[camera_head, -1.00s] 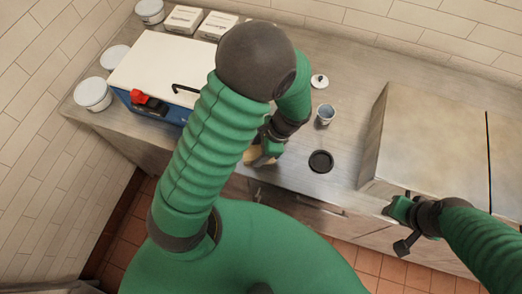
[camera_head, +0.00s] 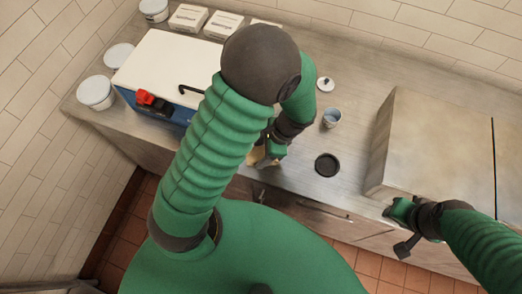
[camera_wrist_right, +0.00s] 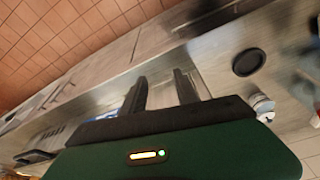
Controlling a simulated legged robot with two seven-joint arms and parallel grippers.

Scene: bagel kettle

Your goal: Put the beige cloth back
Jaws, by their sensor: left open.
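A small beige patch, which looks like the beige cloth (camera_head: 256,157), lies at the front edge of the steel counter in the head view. My left gripper (camera_head: 265,160) is right at it, pointing down, and is open. The gripper and forearm hide much of the cloth, so I cannot tell whether the fingers touch it. My right gripper (camera_head: 397,213) is in front of the steel cabinet at the right. In the right wrist view its two dark fingers (camera_wrist_right: 160,90) stand apart with nothing between them.
A blue-and-white box appliance (camera_head: 165,65) with a red knob stands at the left, with white tubs (camera_head: 95,92) beside it. A small cup (camera_head: 331,118), a black disc (camera_head: 327,165) and a white lid (camera_head: 326,84) are right of my left arm. A steel cabinet (camera_head: 435,145) blocks the right.

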